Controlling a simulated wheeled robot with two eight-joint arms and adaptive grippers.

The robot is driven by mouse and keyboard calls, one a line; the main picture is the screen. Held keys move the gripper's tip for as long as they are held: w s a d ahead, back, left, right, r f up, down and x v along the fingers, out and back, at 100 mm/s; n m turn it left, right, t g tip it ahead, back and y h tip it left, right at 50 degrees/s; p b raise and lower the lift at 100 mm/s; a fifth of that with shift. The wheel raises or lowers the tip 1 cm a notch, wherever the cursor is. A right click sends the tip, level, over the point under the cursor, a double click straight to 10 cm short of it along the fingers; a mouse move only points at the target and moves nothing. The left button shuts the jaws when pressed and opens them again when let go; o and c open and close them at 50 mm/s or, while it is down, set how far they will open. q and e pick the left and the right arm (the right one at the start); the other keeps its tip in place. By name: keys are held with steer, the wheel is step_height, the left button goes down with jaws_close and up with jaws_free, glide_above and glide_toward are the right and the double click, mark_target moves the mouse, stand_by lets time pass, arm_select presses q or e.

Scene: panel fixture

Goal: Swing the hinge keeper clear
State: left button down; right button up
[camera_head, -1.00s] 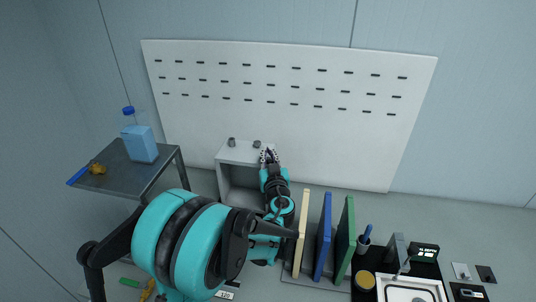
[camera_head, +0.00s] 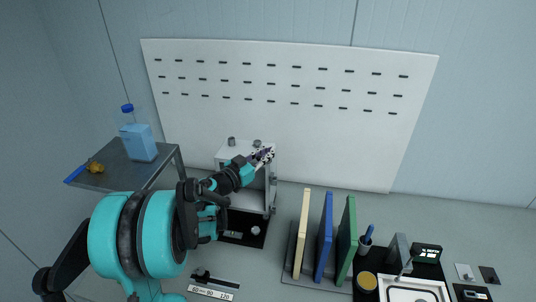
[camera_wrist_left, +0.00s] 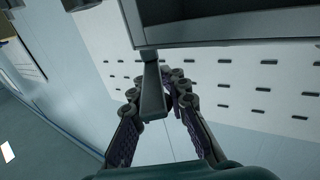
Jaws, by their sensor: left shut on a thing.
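The panel fixture is a light grey open-fronted box (camera_head: 232,152) standing in front of the white slotted panel. My left gripper (camera_head: 263,155) is at the top right edge of the box, with its arm coming in from the left. In the left wrist view, a grey tapered bar (camera_wrist_left: 152,98), apparently the hinge keeper, projects from a dark grey frame (camera_wrist_left: 230,35). The left gripper (camera_wrist_left: 160,86) is shut on this bar, with a finger at each side. In the head view the gripper hides the bar. My right gripper is not in view.
Two small grey knobs, including one at the left (camera_head: 231,141), sit on the box. A black mat (camera_head: 233,239) lies below it. Upright cream, blue (camera_head: 325,235) and green boards stand right. A side table (camera_head: 118,174) with a bottle (camera_head: 139,142) stands left.

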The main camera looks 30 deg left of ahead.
arm_select(q)
steer(key=m+g+h, duration=0.2)
steer(key=h, duration=0.1)
steer(key=m+g+h, duration=0.2)
steer(key=m+h, duration=0.1)
steer(key=h, duration=0.1)
steer(key=shift+w, duration=0.1)
steer(key=shift+m+h, duration=0.3)
steer(key=c, duration=1.6)
jaws_free()
steer(key=shift+r, duration=0.15)
step_height(320, 180, up, 10)
